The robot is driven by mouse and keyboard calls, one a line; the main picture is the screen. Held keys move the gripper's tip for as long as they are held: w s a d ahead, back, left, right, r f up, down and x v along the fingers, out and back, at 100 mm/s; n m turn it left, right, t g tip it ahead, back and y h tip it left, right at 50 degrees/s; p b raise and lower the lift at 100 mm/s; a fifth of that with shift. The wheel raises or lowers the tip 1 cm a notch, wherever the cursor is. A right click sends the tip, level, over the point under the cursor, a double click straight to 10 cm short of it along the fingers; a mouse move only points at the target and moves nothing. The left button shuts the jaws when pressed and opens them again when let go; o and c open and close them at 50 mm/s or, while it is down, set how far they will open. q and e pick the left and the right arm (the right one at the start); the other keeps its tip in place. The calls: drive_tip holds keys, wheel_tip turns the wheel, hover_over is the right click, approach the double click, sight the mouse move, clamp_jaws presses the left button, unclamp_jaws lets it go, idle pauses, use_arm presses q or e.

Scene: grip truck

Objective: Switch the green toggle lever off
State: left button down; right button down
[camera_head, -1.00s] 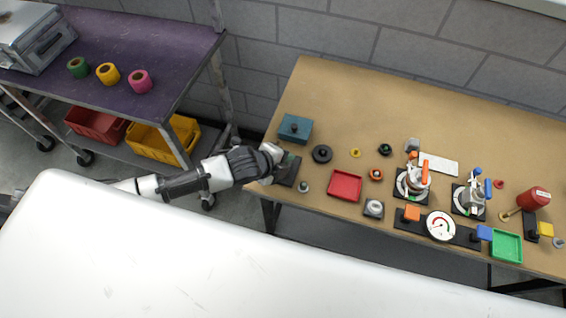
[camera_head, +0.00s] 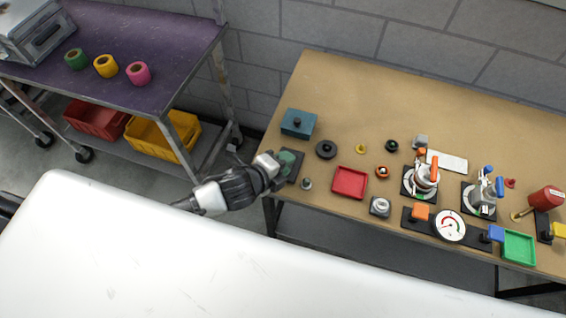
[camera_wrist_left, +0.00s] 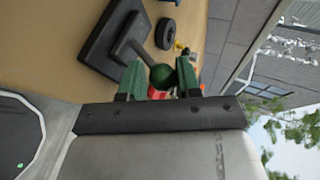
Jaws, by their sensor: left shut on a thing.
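The green toggle lever has a black base plate (camera_wrist_left: 113,38), a grey stem and a round green knob (camera_wrist_left: 161,77) in the left wrist view. In the head view its dark base (camera_head: 294,168) sits at the table's left front edge, partly behind my left gripper (camera_head: 279,162). In the left wrist view, the green fingers of my left gripper (camera_wrist_left: 159,80) stand on either side of the knob, shut on it. The stem leans from the base toward the gripper. My right gripper is in neither view.
A blue-green box (camera_head: 298,124), a black ring (camera_head: 326,149), a small grey knob (camera_head: 306,184) and a red tray (camera_head: 350,182) are near the lever. More levers and a gauge (camera_head: 450,226) stand to the right. A purple cart (camera_head: 130,35) stands left.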

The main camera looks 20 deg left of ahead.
use_arm(q)
drive_tip(key=shift+w+r, duration=0.3)
drive_tip(key=shift+r, duration=0.15)
drive_tip(key=c, duration=1.1)
unclamp_jaws()
drive_tip(key=shift+c, duration=0.2)
drive_tip(key=shift+o, duration=1.2)
drive_tip(key=shift+d+f, duration=0.1)
drive_tip(key=shift+f, duration=0.1)
drive_tip(key=shift+s+f, duration=0.1)
drive_tip(key=shift+s, duration=0.05)
drive_tip(key=shift+s+a, duration=0.2)
drive_tip(key=b+v, duration=0.1)
drive_tip(key=v, duration=0.9)
drive_tip(key=shift+r, duration=0.2)
